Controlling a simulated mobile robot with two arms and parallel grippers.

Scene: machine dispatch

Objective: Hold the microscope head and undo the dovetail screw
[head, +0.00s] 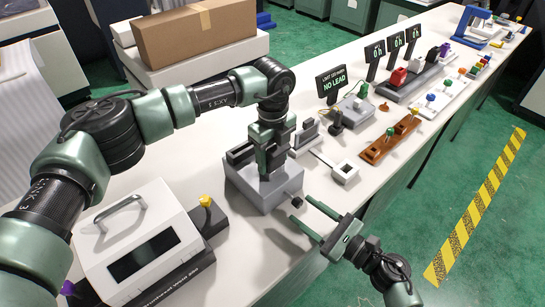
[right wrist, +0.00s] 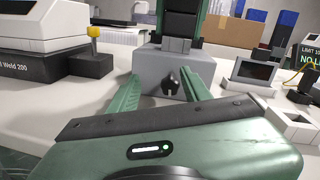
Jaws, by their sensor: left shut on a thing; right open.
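The grey box-like microscope base (head: 250,190) stands on the white bench, with a dark rail on its top. My left gripper (head: 268,165) points down over it, shut on the dark microscope head (right wrist: 182,25), which is mostly hidden by the fingers in the head view. The dark dovetail screw (head: 297,202) sticks out of the base's near side; it also shows in the right wrist view (right wrist: 172,84). My right gripper (head: 300,208) is open, its two green fingers level and spread either side of the screw. I see no finger touching the screw.
A white welder box (head: 140,240) with a yellow knob beside it stands left of the base. A white square holder (head: 345,172) and a brown tray (head: 390,140) lie to the right. A "NO LEAD" display (head: 331,83) stands behind. The bench's near edge is close to my right arm.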

